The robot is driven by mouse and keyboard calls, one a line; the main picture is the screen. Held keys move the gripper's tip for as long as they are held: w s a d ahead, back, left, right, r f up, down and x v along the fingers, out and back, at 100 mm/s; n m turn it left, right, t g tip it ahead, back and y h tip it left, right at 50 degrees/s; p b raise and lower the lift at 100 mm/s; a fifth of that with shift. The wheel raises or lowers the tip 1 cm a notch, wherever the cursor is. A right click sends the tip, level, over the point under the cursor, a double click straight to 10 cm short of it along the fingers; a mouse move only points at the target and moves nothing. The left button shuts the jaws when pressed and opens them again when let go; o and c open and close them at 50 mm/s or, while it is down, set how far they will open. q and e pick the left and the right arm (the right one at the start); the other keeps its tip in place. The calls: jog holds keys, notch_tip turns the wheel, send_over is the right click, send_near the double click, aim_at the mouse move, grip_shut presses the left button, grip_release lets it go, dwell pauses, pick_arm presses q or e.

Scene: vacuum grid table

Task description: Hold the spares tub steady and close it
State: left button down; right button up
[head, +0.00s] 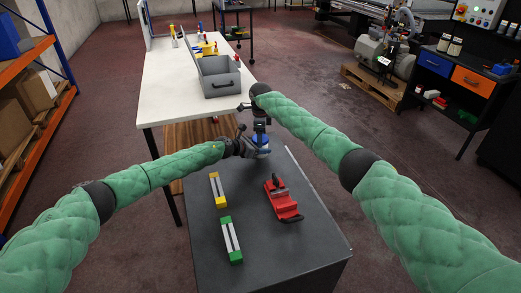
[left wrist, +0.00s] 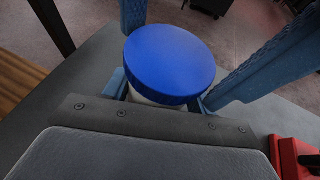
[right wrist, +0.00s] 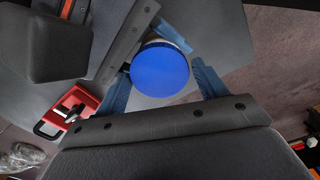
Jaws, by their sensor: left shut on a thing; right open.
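The spares tub is a small pale container (left wrist: 148,99) with a round blue lid (left wrist: 172,62) on top. It stands at the far end of the dark grey table, where the lid shows in the head view (head: 262,140). My left gripper (left wrist: 162,96) is shut on the tub's body below the lid. My right gripper (right wrist: 162,84) is open, with its blue fingers spread on either side of the lid from above. The lid hides most of the tub, and I cannot tell how tightly it sits.
A red clamp-like tool (head: 282,203), a yellow-ended block (head: 217,189) and a green-ended block (head: 231,240) lie on the dark grey table (head: 262,262). A grey open bin (head: 219,84) stands on the white table (head: 165,98) beyond. The near right of the dark table is clear.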

jog(key=c, duration=0.8)
jog(key=o, duration=1.1)
jog(key=shift+r, duration=2.25)
jog(key=o, duration=0.3)
jog(key=shift+o, duration=0.2)
notch_tip(320, 180, up, 12)
